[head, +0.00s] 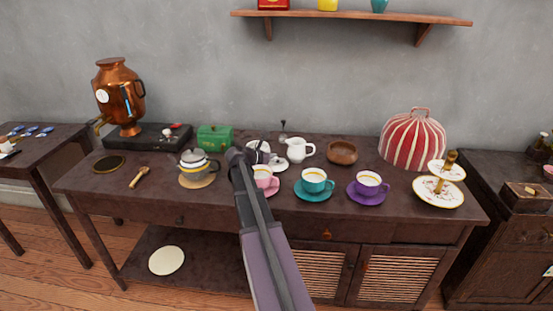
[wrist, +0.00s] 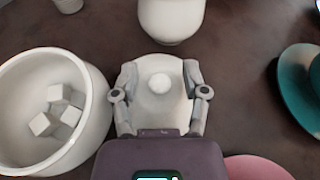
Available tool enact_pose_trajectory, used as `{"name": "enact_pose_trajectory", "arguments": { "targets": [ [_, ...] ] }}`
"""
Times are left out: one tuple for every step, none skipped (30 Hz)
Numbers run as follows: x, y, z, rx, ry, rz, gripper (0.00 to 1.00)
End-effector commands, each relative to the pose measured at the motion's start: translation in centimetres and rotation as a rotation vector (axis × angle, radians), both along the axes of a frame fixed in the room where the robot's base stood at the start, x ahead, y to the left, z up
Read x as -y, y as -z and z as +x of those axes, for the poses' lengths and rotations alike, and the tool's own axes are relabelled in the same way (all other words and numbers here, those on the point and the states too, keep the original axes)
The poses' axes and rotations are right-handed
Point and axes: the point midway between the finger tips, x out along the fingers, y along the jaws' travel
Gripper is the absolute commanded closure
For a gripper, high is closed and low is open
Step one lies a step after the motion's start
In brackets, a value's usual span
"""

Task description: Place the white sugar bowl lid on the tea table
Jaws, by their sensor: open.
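The white sugar bowl lid (wrist: 160,104) with its round knob sits between the two fingers of my gripper (wrist: 160,77) in the wrist view. The fingers are open, one at each side of it. I cannot tell whether they touch its rim. The lid seems to lie on the dark tea table (wrist: 240,70). In the head view, a white edge that looks like the lid (head: 279,164) shows just right of my gripper. The open white sugar bowl (wrist: 97,120), holding several sugar cubes, stands to the left; my gripper mostly hides it in the head view.
A white jug (wrist: 171,22) stands just beyond the lid. Pink (head: 264,178), teal (head: 314,181) and purple (head: 368,184) cups on saucers stand in front and to the right. A teapot (head: 194,161) stands left. The table's front left is mostly clear.

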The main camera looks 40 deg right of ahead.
Motion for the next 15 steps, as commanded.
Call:
{"name": "enact_pose_trajectory", "arguments": {
  "targets": [
    [0.0,0.0,0.0,0.000,0.000,0.000,0.42],
    [0.0,0.0,0.0,0.000,0.000,0.000,0.42],
    [0.0,0.0,0.0,0.000,0.000,0.000,0.42],
    [0.0,-0.1,0.0,0.000,0.000,0.000,0.42],
    [0.0,-0.1,0.0,0.000,0.000,0.000,0.42],
    [0.0,-0.2,0.0,0.000,0.000,0.000,0.42],
    [0.0,-0.2,0.0,0.000,0.000,0.000,0.42],
    [0.0,-0.3,0.0,0.000,0.000,0.000,0.42],
    [-0.1,-0.4,0.0,0.000,0.000,0.000,0.42],
    [-0.4,-0.5,0.0,0.000,-0.001,0.000,0.42],
    [-0.6,-0.6,0.1,0.000,-0.001,0.000,0.42],
    [-1.0,-0.8,0.1,0.001,-0.002,0.000,0.42],
    [-1.3,-0.9,0.1,0.001,-0.002,0.000,0.42],
    [-1.6,-1.1,0.2,0.001,-0.002,0.000,0.42],
    [-2.1,-1.3,0.2,0.000,-0.002,0.000,0.42]
  ]
}}
